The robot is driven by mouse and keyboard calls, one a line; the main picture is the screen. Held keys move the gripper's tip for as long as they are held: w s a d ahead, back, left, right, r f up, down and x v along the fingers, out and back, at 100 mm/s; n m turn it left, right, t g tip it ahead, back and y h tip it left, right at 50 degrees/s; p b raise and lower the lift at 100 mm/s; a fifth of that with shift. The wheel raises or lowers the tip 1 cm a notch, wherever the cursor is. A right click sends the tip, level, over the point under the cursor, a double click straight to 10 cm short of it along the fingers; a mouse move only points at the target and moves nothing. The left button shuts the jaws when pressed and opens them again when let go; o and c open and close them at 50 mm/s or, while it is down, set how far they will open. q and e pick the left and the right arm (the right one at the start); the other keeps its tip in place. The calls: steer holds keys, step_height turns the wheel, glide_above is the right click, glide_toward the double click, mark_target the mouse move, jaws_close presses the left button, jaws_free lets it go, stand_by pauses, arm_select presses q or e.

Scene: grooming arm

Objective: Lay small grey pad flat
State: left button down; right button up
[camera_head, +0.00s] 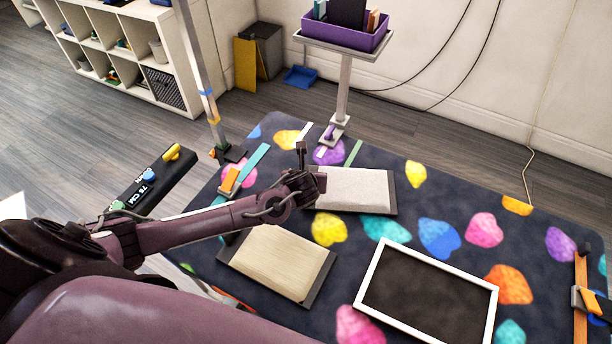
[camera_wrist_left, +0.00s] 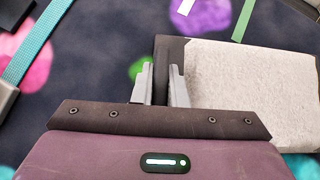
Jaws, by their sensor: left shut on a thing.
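The small grey pad (camera_head: 358,187) is a pale, speckled slab with a dark border, near the middle of the patterned table (camera_head: 455,202). It also shows in the left wrist view (camera_wrist_left: 245,90), at the right. My left gripper (camera_head: 318,183) is at the pad's left end. In the left wrist view my left gripper (camera_wrist_left: 160,85) has its two fingers on either side of the pad's dark edge strip and is shut on it. The pad looks close to level; whether its underside touches the table is hidden. My right gripper is not in view.
A cream pad on a dark board (camera_head: 277,262) lies in front, below my left forearm. A white-framed dark panel (camera_head: 428,292) lies to the right. A stand with a purple bin (camera_head: 345,35) rises behind the table. An orange strip (camera_head: 580,290) is at the far right.

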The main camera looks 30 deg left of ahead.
arm_select(q)
steer(key=shift+f, duration=0.15)
steer(key=c, duration=1.4)
jaws_free()
steer(key=shift+o, duration=0.2)
steer(key=shift+b+v, duration=0.45)
steer(key=shift+v, duration=3.5)
